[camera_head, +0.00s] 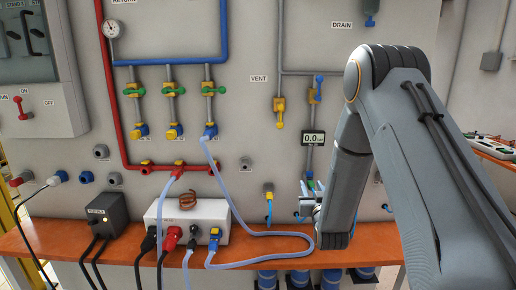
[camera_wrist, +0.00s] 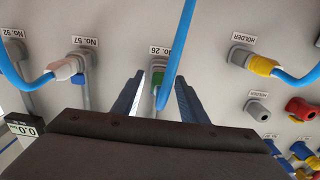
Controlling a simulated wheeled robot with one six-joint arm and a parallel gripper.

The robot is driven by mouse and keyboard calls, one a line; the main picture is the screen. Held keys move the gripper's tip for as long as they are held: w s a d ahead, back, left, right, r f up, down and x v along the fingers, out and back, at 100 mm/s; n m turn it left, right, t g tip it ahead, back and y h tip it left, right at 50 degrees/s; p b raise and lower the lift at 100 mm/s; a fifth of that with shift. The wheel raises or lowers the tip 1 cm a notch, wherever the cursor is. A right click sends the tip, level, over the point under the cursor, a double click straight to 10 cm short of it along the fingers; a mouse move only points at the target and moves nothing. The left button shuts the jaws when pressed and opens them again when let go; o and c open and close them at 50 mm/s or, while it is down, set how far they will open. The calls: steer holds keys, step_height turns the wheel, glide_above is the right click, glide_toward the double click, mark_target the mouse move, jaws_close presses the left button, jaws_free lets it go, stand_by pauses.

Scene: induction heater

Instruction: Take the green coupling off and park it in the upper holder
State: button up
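The green coupling (camera_wrist: 158,79) sits on the port labelled No. 26 in the wrist view, with a blue hose running from it across the picture. My gripper (camera_wrist: 160,84) is open, with one finger on each side of the coupling and visible gaps between. In the head view my gripper (camera_head: 311,199) is at the panel below the small display, and the coupling is hard to make out there. The upper holder (camera_head: 245,163) is a bare grey stub on the panel; it also shows in the wrist view (camera_wrist: 258,110), where the picture is upside down.
A yellow coupling (camera_wrist: 260,65) with a blue hose occupies the other holder, below the bare one. A white coupling (camera_wrist: 66,68) is on port No. 57. A digital display (camera_head: 313,138) is above my gripper. The orange bench (camera_head: 90,250) carries a white box (camera_head: 190,212) and loose hoses.

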mark_target(312, 190)
steer(key=shift+c, duration=0.4)
stand_by(0.5)
jaws_close()
steer(key=shift+s, duration=0.1)
steer(key=shift+s+p, duration=0.55)
steer(key=shift+s, duration=2.35)
steer(key=shift+f, duration=0.1)
